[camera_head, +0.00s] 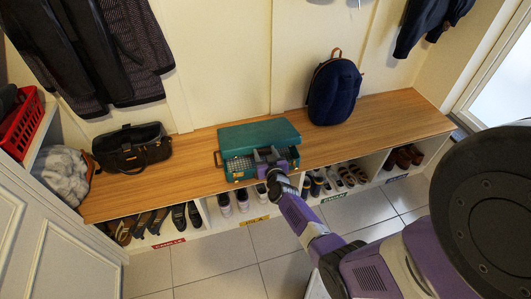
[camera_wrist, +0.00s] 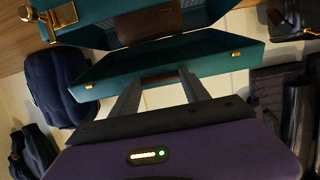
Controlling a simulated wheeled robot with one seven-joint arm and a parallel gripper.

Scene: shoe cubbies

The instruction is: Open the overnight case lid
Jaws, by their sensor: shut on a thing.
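The overnight case is a teal case with brass fittings and a brown handle on the wooden bench. Its lid (camera_head: 262,132) is raised part way and tilted back, and the patterned inside of the case body (camera_head: 240,164) shows at the front. My gripper (camera_head: 268,155) is at the front middle of the case, shut on the lid. The wrist view appears upside down: the lid (camera_wrist: 215,58) is at my fingertips (camera_wrist: 161,72), and the case body (camera_wrist: 90,33) is above it in the picture. The exact contact is partly hidden by the fingers.
A navy backpack (camera_head: 334,92) stands right of the case on the bench (camera_head: 390,115). A black bag (camera_head: 132,146) sits at left. Coats (camera_head: 90,50) hang above, and shoes fill the cubbies below. A red basket (camera_head: 20,125) is at far left. The bench's right end is clear.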

